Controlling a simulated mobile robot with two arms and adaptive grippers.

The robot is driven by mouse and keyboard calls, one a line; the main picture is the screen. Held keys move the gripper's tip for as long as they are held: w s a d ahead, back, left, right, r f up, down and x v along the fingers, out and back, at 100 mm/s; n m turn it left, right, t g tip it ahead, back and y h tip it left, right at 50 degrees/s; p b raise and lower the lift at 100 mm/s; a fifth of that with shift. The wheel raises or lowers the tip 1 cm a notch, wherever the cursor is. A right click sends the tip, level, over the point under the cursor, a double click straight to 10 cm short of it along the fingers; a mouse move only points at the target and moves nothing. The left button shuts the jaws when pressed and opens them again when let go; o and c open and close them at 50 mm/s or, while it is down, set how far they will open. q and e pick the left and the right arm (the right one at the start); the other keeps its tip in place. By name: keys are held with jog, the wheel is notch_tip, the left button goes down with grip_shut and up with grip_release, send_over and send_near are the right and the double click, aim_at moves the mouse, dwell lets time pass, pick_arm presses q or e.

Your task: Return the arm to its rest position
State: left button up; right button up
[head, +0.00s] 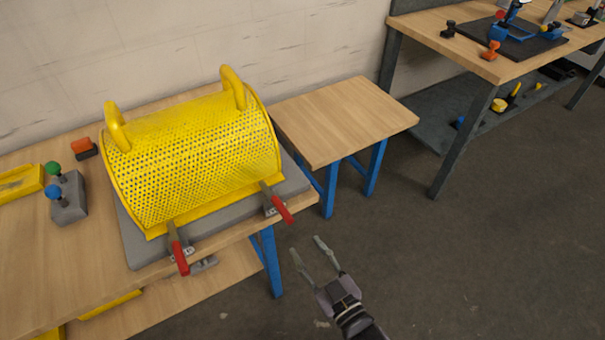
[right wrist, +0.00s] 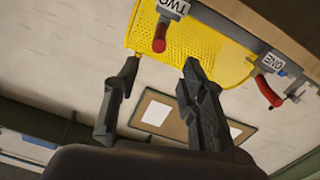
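My right gripper (head: 318,258) is open and empty in the head view. It hangs over the floor, in front of and to the right of the workbench, apart from everything. Its two spread fingers also show in the right wrist view (right wrist: 160,90), with nothing between them. The yellow perforated cover (head: 195,150) with two handles sits on a grey base plate on the bench. Two red-handled clamps, left (head: 180,255) and right (head: 278,205), stand at its front edge. In the right wrist view they bear the labels TWO and ONE. My left gripper is not in view.
A small wooden table (head: 345,120) with blue legs stands right of the bench. A control box (head: 68,198) with green and blue knobs stands on the bench at left. Another bench (head: 490,60) with tools stands at the back right. The floor (head: 480,260) at right is clear.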

jog(key=s+d+f+m+g+h, duration=0.1)
jog(key=s+d+f+g+h, duration=0.15)
jog(key=f, duration=0.65)
jog(key=s+d+f+m+g+h, duration=0.1)
jog(key=s+d+f+g, duration=0.15)
jog(key=f, duration=0.65)
jog(key=s+d+f+g+h, duration=0.1)
jog(key=s+d+f+g, duration=0.2)
jog(key=f, duration=0.7)
jog(key=s+d+f+m+g+h, duration=0.1)
jog(key=s+d+f+g, duration=0.1)
jog(key=s+f, duration=0.3)
jog(key=s+d+f+m+g+h, duration=0.1)
jog(key=s+d+f+g, duration=0.2)
jog(key=s, duration=0.8)
jog(key=s+d+f+g+h, duration=0.1)
jog(key=s+d+f+g, duration=0.1)
jog(key=s+d+f, duration=0.3)
jog(key=s+f, duration=0.2)
jog(key=s, duration=0.2)
jog(key=shift+d+f+m, duration=0.15)
jog(key=shift+f+m, duration=0.2)
jog(key=shift+m, duration=0.05)
